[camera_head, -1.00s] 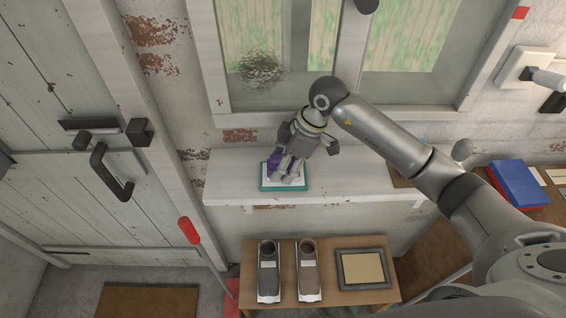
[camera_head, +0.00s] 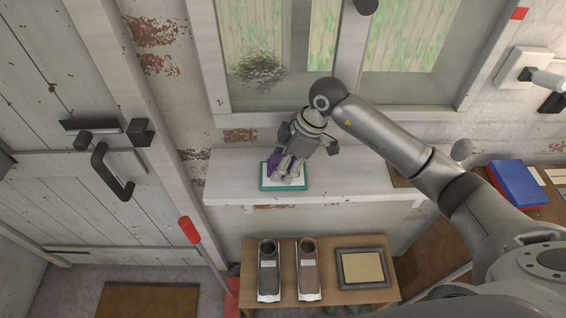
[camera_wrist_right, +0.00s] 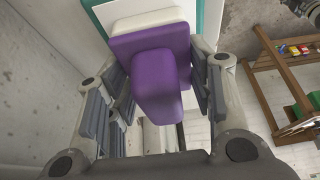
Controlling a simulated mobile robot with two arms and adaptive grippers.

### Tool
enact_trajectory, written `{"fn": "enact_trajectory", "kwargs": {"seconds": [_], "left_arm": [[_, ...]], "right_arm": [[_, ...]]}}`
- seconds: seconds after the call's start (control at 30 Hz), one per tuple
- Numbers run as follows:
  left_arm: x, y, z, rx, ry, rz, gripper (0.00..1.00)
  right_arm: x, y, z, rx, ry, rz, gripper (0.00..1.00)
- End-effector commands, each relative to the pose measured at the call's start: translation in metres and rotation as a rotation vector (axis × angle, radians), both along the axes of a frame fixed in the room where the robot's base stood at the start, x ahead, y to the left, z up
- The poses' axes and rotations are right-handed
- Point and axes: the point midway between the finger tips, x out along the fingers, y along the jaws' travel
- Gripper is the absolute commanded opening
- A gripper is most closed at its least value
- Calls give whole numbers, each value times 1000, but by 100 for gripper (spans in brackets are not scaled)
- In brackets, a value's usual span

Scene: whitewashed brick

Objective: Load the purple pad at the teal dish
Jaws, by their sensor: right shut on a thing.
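The purple pad (camera_head: 272,163) has a purple block handle and backing, seen best in the right wrist view (camera_wrist_right: 157,75), with a white face layer under it. My right gripper (camera_head: 285,172) is shut on its handle, one finger on each side in the wrist view. The teal dish (camera_head: 283,189) lies on the white sill, with a teal rim and white inside. The pad is right over the dish; whether its face touches the white inside I cannot tell. My left gripper is not in view.
The white sill (camera_head: 350,185) is clear to the right of the dish. Below it, a wooden bench (camera_head: 290,299) holds two shoe-like things and a framed panel (camera_head: 362,268). A window stands behind the sill. A blue and red stack (camera_head: 518,183) lies far right.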

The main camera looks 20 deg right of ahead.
Motion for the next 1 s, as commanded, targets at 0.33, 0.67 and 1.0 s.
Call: {"fn": "enact_trajectory", "kwargs": {"seconds": [0.33,0.67,1.0], "left_arm": [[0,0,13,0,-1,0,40],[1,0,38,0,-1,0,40],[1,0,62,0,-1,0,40]], "right_arm": [[-1,0,12,-1,4,0,30],[-1,0,40,0,2,1,30],[0,0,67,-1,1,0,30]]}}
